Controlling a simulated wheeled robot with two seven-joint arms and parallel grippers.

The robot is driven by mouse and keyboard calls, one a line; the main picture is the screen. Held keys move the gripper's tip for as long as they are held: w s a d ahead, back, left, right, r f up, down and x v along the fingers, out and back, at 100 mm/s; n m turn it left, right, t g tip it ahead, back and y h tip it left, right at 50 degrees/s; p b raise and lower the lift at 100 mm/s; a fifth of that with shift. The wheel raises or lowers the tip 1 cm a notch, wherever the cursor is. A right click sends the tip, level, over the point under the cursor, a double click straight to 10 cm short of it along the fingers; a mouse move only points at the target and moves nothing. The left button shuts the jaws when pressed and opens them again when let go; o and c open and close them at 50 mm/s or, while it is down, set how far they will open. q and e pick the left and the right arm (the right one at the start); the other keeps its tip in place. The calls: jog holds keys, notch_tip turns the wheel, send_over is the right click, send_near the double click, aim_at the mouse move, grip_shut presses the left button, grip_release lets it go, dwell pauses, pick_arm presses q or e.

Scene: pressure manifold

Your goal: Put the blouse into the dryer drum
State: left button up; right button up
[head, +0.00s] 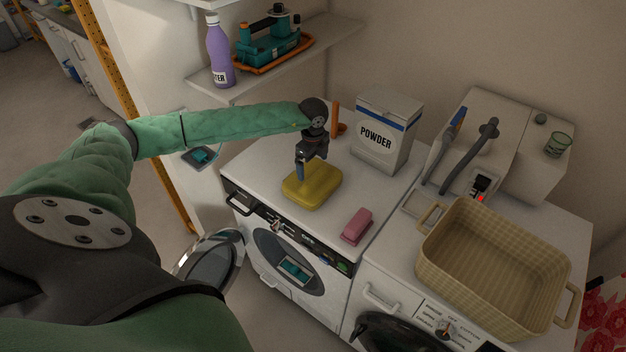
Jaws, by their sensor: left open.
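A yellow, rounded, folded-looking bundle (318,188) lies on top of the left white machine (250,165); it may be the blouse, but I cannot tell for certain. My left gripper (303,175) points down at the bundle from above, open. Its fingertips are at or just above the bundle; I cannot tell whether they touch it. The left machine's round door (213,262) hangs open to the left, and a teal item shows in its drum opening (291,268). A second machine with a dark round door (392,334) stands to the right. My right gripper is out of view.
A pink block (356,226) lies near the left machine's front edge. A POWDER box (385,133) stands behind. A woven basket (455,262) fills much of the right machine's top. A shelf above holds a purple bottle (219,52) and a teal tool (270,42).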

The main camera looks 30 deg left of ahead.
aim_at(313, 171)
pick_arm(q)
notch_tip(313, 171, down, 2)
jog(key=shift+s+f+p, duration=0.1)
jog(key=shift+f+p, duration=0.15)
jog(key=shift+p, duration=0.75)
jog(key=shift+f, duration=0.6)
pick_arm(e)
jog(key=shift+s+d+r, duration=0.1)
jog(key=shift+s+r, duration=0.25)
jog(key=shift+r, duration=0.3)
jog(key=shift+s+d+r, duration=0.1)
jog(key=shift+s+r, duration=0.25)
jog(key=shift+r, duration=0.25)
pick_arm(q)
jog(key=shift+c, duration=0.2)
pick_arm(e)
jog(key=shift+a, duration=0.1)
pick_arm(q)
jog(key=c, duration=1.2)
